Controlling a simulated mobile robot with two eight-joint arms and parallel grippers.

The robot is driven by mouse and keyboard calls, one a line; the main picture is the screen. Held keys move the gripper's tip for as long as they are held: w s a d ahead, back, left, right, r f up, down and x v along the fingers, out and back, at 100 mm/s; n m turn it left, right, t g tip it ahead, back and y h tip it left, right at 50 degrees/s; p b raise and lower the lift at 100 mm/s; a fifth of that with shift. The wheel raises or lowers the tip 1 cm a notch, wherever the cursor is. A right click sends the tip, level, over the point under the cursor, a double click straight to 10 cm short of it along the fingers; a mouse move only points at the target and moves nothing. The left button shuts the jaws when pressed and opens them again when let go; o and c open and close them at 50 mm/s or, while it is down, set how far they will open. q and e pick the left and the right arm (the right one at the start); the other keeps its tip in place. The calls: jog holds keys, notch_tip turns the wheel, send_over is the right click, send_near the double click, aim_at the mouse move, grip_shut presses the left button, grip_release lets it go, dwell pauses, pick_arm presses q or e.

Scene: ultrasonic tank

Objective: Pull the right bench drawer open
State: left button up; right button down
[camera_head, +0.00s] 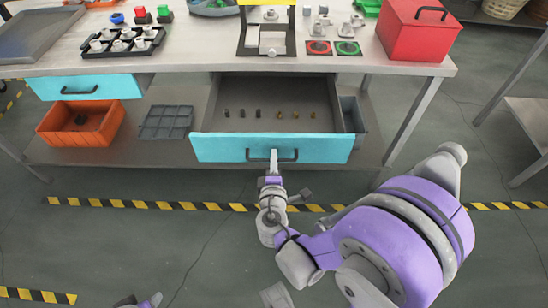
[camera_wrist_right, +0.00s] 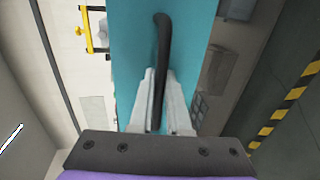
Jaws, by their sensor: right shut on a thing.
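The right bench drawer (camera_head: 215,149) has a turquoise front and stands pulled out from under the bench, its grey inside showing. Several small dark and brass-coloured pieces lie in a row in it. My right gripper (camera_head: 273,160) is at the middle of the drawer front. In the right wrist view its two fingers (camera_wrist_right: 160,100) are shut on the dark bar handle (camera_wrist_right: 163,50), one on each side, in front of the turquoise face (camera_wrist_right: 130,40). Only a small part of my left arm shows at the bottom edge of the head view; its gripper fingers cannot be made out.
The left bench drawer (camera_head: 85,87) is shut. An orange bin (camera_head: 82,123) and a grey divided tray (camera_head: 166,122) are on the lower shelf. A red toolbox (camera_head: 415,32) stands at the bench top's right end. The floor in front, with striped tape, is clear.

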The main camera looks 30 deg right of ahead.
jog(key=c, duration=1.2)
grip_release()
jog(key=shift+o, duration=0.2)
pick_arm(q)
jog(key=shift+r+p, duration=0.45)
jog(key=shift+r, duration=0.1)
pick_arm(e)
jog(key=v, duration=1.1)
jog(key=shift+d, duration=0.1)
jog(key=s+d+f+m+g+y, duration=0.3)
jog(key=s+f+m+g, duration=0.2)
jog(key=f+m+g, duration=0.15)
jog(key=s+a+r+m+g+y, duration=0.2)
jog(key=s+a+r+m+y, duration=0.1)
jog(key=s+a+m+y, duration=0.15)
pick_arm(q)
notch_tip(320, 180, up, 14)
jog(key=w+p, duration=0.2)
jog(key=p, duration=1)
jog(key=shift+f+t, duration=0.2)
jog(key=shift+t, duration=0.1)
pick_arm(e)
jog(key=w+r, duration=0.3)
jog(key=r, duration=1)
jog(key=shift+a+r+m+t+y, duration=0.25)
jog(key=shift+a+m+t+y, duration=0.05)
jog(key=shift+a+t+y, duration=0.1)
